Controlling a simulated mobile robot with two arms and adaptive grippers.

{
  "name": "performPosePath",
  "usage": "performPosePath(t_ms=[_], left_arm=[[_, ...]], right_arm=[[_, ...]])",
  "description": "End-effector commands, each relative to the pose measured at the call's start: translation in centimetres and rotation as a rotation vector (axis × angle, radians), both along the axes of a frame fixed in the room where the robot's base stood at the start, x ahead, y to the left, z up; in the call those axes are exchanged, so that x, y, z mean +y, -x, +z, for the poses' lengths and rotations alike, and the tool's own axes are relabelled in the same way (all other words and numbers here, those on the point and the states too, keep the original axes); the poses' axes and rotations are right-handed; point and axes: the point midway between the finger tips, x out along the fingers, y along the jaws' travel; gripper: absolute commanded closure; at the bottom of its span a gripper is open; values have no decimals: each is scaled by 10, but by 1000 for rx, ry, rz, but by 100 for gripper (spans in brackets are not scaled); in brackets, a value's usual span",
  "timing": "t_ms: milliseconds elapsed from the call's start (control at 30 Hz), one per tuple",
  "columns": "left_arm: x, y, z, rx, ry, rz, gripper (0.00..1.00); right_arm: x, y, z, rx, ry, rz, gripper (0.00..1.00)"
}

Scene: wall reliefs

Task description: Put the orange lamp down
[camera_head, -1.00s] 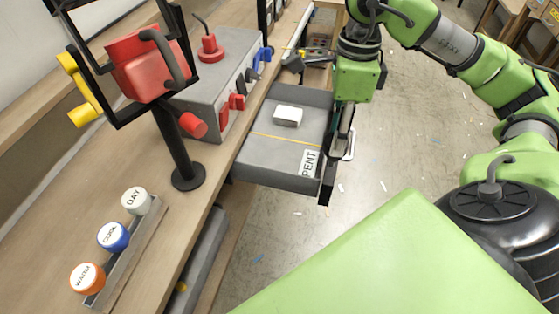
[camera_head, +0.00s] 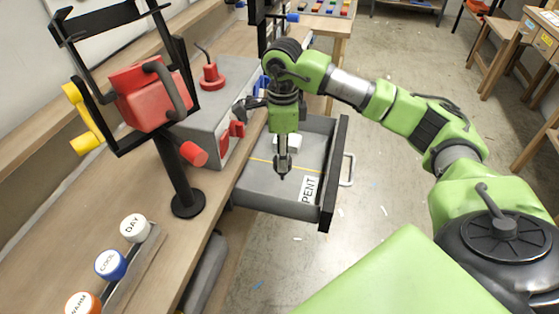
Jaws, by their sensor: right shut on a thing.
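The orange lamp (camera_head: 82,303), marked WARM, stands in the rack (camera_head: 126,275) at the lower left of the head view, partly cut off by the frame's bottom edge. Blue COOL (camera_head: 111,264) and white DAY (camera_head: 133,228) lamps stand beside it. My right gripper (camera_head: 283,174) points straight down over the open grey drawer (camera_head: 262,187), far from the orange lamp. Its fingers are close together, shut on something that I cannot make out. I cannot tell how high the tips are above the drawer floor. My left gripper is out of view.
The drawer has a label (camera_head: 309,188) reading PENT, a yellow line and a white block (camera_head: 290,141) partly behind my gripper. A black stand with a red head (camera_head: 150,90) rises from the bench. A grey box (camera_head: 218,90) with red levers adjoins the drawer.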

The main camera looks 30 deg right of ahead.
Motion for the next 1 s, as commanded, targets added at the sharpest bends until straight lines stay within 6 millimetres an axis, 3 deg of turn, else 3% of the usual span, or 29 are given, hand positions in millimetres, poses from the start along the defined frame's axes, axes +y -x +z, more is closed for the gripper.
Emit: performPosePath(t_ms=[333, 533, 900, 933, 1000], left_arm=[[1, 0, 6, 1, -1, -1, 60], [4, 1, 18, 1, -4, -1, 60], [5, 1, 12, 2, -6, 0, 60], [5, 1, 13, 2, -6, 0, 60], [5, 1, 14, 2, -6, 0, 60]], right_arm=[[-6, -21, -26, 1, -1, -1, 94], [-6, -20, -52, 1, -1, 0, 94], [-6, -20, -60, -1, 0, 0, 94], [-6, -20, -60, -1, 0, 0, 66], [-6, -20, -59, -1, 0, -1, 51]])
